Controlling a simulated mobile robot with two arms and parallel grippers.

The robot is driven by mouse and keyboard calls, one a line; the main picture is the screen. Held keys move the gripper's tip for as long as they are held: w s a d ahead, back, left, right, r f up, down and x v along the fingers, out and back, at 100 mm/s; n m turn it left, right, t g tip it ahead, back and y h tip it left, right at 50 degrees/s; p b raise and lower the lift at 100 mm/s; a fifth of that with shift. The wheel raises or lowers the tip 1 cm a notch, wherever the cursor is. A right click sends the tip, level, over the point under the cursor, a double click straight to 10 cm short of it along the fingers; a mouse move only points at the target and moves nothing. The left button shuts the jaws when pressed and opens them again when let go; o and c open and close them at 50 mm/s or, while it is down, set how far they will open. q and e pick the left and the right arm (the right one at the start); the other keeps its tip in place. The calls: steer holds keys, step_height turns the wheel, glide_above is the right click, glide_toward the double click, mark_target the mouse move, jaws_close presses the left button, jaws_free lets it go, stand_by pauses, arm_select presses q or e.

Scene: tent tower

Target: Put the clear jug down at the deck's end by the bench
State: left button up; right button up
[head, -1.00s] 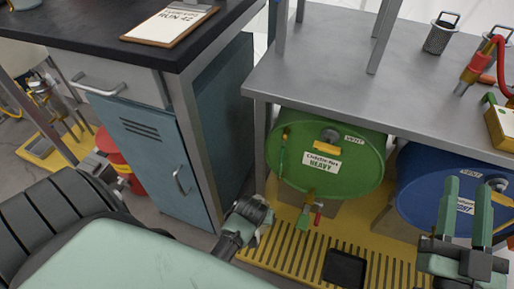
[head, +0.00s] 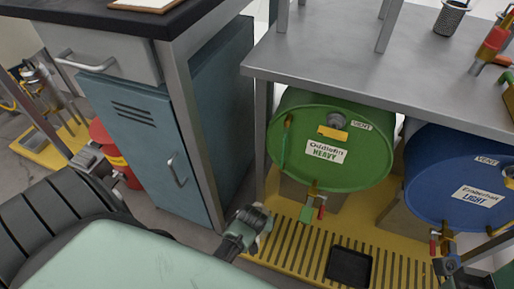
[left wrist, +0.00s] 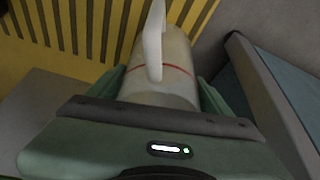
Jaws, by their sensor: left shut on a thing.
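My left gripper (head: 248,226) is low by the left end of the yellow slotted deck (head: 287,253), near the foot of the blue cabinet under the dark-topped bench (head: 100,16). In the left wrist view it is shut on the clear jug (left wrist: 150,86), a cloudy cylinder with a red line and a pale handle. The deck (left wrist: 85,22) shows beside and behind the jug there. The gripper mostly hides the jug in the head view, and I cannot tell whether its base touches anything. My right gripper (head: 463,279) is partly cut off at the lower right; its fingers are unclear.
A green drum (head: 350,174) and a blue drum (head: 455,155) lie under the grey metal table (head: 340,62), taps facing out. A black tray (head: 349,267) sits on the deck. The blue cabinet (head: 145,150) stands close left of my left gripper. Red containers (head: 112,153) stand further left.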

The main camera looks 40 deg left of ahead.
arm_select(q)
step_height(320, 180, down, 4)
steer(key=shift+b, duration=1.15)
steer(key=shift+r, duration=0.1)
steer(key=shift+f, duration=0.25)
steer(key=o, duration=1.6)
steer(key=shift+o, duration=0.2)
